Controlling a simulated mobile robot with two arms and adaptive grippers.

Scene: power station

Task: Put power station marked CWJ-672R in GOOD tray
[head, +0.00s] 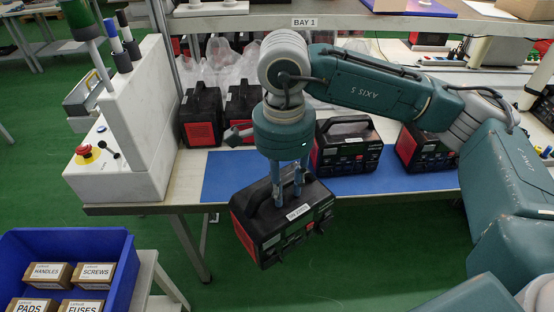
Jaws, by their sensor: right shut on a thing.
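My right gripper (287,186) reaches down from the right arm and is shut on the top handle of a black and red power station (270,238). The power station hangs in front of the table edge, slightly tilted, above the floor. A small white label shows on it, but its text is too small to read surely. Other power stations stand on the table: one at the left (201,118), one beside it (240,106), one on the blue mat (345,148), and one farther right (425,150). No tray marked GOOD can be made out. My left gripper is not in view.
The blue mat (224,176) lies along the table's front. A white console with a red button (88,152) stands at its left end. A blue crate (118,256) with labelled boxes is at lower left. A shelf marked BAY 1 (305,22) runs above. Green floor below is clear.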

